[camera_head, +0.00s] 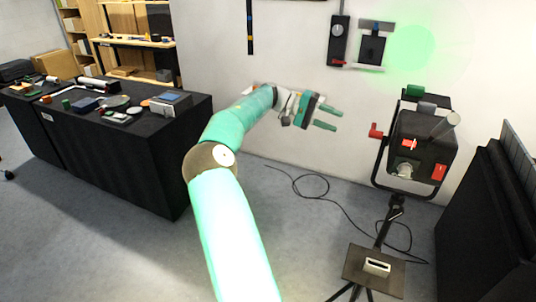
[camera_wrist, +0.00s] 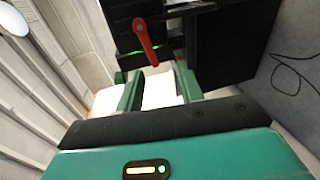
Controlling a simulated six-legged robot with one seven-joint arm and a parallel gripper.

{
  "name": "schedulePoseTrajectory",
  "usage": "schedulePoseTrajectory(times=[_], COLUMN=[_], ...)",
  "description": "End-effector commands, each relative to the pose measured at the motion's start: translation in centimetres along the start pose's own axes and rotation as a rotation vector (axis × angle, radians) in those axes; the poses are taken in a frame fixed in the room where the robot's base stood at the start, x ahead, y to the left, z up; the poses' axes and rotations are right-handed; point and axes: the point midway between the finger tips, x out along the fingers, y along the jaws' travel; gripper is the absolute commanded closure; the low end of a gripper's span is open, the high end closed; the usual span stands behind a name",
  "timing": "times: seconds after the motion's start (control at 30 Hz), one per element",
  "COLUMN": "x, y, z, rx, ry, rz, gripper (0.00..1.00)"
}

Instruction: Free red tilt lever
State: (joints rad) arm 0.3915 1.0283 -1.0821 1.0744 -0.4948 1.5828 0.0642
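A black lamp-like unit (camera_head: 424,142) sits in a yoke on a stand at the right of the head view. A red lever (camera_head: 376,131) sticks out on its left side. In the wrist view a red lever (camera_wrist: 146,42) lies across a black part ahead of the fingers; it appears to be the same lever. My gripper (camera_head: 332,119) is left of the lever, with its fingers toward it and a gap between. In the wrist view my gripper (camera_wrist: 158,77) is open, with only a pale surface showing between its fingers. The lever is beyond the fingertips, apart from them.
A wall box (camera_head: 338,40) with another small red handle hangs behind. The stand's platform (camera_head: 360,272) is low in front. A black table (camera_head: 130,150) with tools is at left, a black case (camera_head: 480,210) at right. Cable (camera_head: 340,205) lies on open grey floor.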

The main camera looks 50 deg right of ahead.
Motion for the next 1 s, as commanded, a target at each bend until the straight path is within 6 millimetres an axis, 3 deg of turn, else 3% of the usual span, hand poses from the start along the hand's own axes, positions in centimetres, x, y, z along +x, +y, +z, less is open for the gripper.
schedulePoseTrajectory(times=[0.47, 1.0], x=[-0.6, -4.8], y=[-2.0, -5.1], z=[3.6, 9.4], rx=[-0.098, -0.227], ry=[0.094, 0.251], rz=[-0.326, -0.654], gripper=[0.63, 0.63])
